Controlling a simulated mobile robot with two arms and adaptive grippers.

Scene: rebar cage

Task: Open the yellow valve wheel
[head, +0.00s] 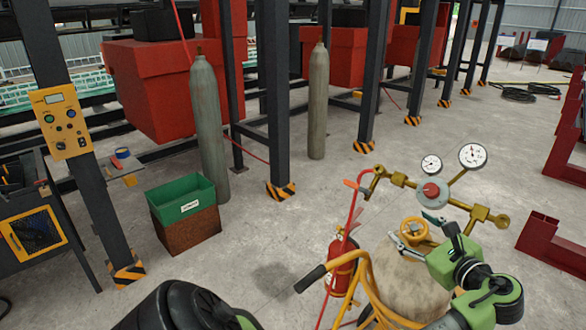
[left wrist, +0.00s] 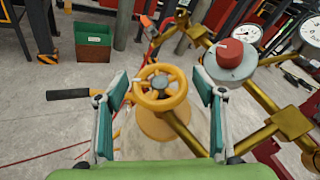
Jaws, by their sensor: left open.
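The yellow valve wheel (head: 415,229) sits on top of a beige gas cylinder (head: 402,283) at the lower right of the head view. My left gripper (head: 416,232) is at the wheel, its fingers spread apart. In the left wrist view the wheel (left wrist: 160,99) lies between the two open teal-padded fingers of the left gripper (left wrist: 160,82), one on each side. A small gap shows on both sides, so the fingers do not appear to grip the rim. The right gripper is not in view.
A brass regulator with a red knob (head: 431,190) and two gauges (head: 472,155) stands close behind the wheel. A yellow cart handle (head: 372,291) and a red extinguisher (head: 341,268) are to the left. A green bin (head: 181,199) stands farther left; open floor lies between.

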